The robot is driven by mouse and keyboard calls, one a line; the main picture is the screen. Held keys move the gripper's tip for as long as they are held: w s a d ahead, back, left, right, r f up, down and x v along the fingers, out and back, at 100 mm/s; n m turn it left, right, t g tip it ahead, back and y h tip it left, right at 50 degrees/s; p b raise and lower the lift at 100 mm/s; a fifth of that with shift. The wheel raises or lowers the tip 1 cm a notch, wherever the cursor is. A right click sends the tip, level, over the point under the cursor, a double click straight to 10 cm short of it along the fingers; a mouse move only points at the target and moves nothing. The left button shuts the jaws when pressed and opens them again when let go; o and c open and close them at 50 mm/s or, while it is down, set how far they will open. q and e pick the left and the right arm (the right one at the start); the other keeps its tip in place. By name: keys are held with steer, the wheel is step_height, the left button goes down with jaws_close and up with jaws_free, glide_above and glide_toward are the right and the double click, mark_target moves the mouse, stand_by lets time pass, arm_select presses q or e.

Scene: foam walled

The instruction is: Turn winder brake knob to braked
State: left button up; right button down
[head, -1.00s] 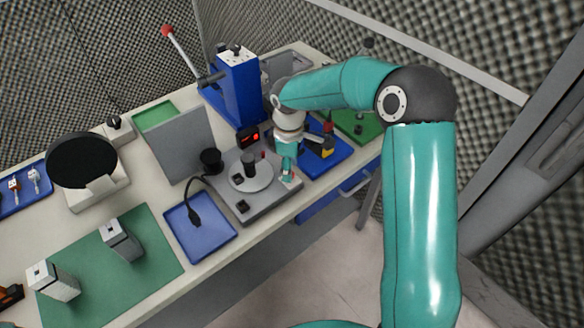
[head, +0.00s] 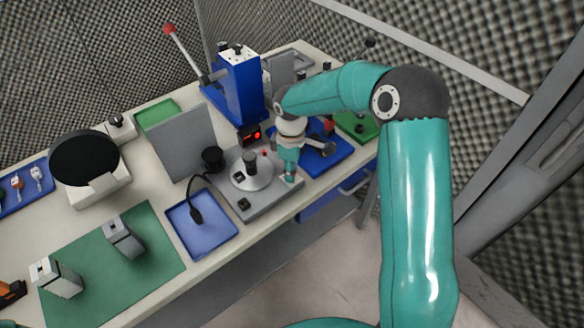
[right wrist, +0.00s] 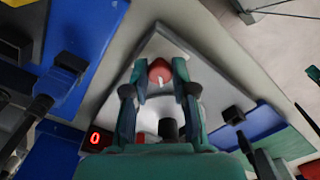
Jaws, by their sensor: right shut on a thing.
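The winder is a grey flat unit (head: 268,203) with a pale round disc and a dark upright hub (head: 250,163). Its brake knob shows in the right wrist view as a red round knob (right wrist: 158,70) with a short white mark, near a corner of the grey top. My right gripper (right wrist: 161,76) has one finger on each side of the knob and is shut on it. In the head view the right gripper (head: 290,172) points down at the winder's right front corner and hides most of the knob. I cannot read any braked marking. My left gripper is not in view.
A red-digit display (head: 250,136) behind the winder reads 0 in the right wrist view. A blue tray (head: 332,160) lies right of the gripper, another blue tray (head: 184,230) left of the winder. A blue press (head: 238,85) and grey panel (head: 183,143) stand behind.

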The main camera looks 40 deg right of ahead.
steer(key=shift+w+d+f+m+b, duration=0.1)
steer(key=shift+m+b, duration=1.3)
steer(key=shift+m, duration=0.5)
steer(key=m+b, duration=0.2)
steer(key=m, duration=0.2)
steer(key=m+b, duration=0.2)
steer(key=m, duration=0.3)
steer(key=shift+m, duration=0.4)
steer(key=m+b, duration=0.1)
steer(key=m, duration=0.3)
steer(key=shift+r+b, duration=0.2)
steer(key=shift+b, duration=0.1)
steer(key=shift+m, duration=0.3)
steer(key=c, duration=0.9)
jaws_free()
steer(key=shift+c, duration=0.2)
